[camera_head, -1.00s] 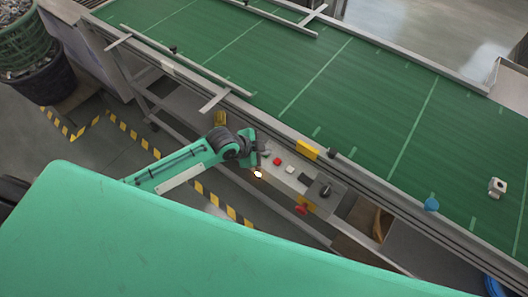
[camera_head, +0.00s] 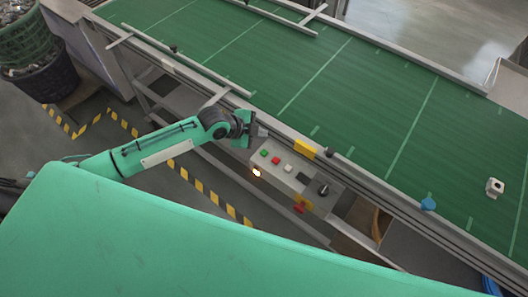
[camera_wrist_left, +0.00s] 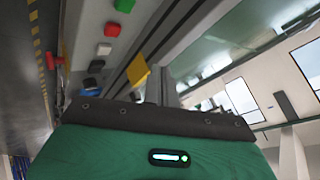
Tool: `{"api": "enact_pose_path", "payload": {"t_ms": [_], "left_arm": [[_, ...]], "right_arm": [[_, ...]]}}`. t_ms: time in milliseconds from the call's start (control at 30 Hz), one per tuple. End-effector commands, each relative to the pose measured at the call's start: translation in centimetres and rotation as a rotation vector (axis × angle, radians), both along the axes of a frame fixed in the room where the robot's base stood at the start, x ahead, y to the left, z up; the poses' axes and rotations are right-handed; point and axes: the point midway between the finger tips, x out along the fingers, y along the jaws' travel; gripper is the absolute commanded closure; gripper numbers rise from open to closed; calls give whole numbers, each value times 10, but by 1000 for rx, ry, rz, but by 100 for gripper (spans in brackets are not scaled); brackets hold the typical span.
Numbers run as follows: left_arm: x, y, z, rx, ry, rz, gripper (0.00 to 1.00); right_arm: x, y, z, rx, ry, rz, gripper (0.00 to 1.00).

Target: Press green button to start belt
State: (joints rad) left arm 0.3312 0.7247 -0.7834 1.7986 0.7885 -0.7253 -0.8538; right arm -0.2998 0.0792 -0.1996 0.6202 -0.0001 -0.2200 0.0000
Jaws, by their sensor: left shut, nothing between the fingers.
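The green button (camera_head: 264,153) is a small cap at the left end of the grey control panel (camera_head: 300,181), on the near side of the belt frame. It also shows at the top edge of the left wrist view (camera_wrist_left: 124,5). My left gripper (camera_head: 261,132) is shut and empty, just above and left of the green button in the head view, apart from it. The green belt (camera_head: 330,85) runs beyond the panel. My right gripper is not in view.
Beside the green button are a red button (camera_head: 276,160), a white button (camera_head: 288,168) and a black knob (camera_head: 323,190). A red knob (camera_head: 299,208) sits below.

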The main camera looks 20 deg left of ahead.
Motion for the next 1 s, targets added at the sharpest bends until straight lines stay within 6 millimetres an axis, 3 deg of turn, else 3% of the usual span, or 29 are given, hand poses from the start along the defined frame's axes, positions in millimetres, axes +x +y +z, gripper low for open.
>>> {"api": "enact_pose_path", "payload": {"t_ms": [400, 600, 1000], "left_arm": [[-1, 0, -58, -1, 1, 1, 100], [0, 0, -79, -1, 1, 1, 100], [0, 0, -82, -1, 1, 1, 100]], "right_arm": [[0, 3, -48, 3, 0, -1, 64], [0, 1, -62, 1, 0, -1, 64], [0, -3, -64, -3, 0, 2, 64]]}}
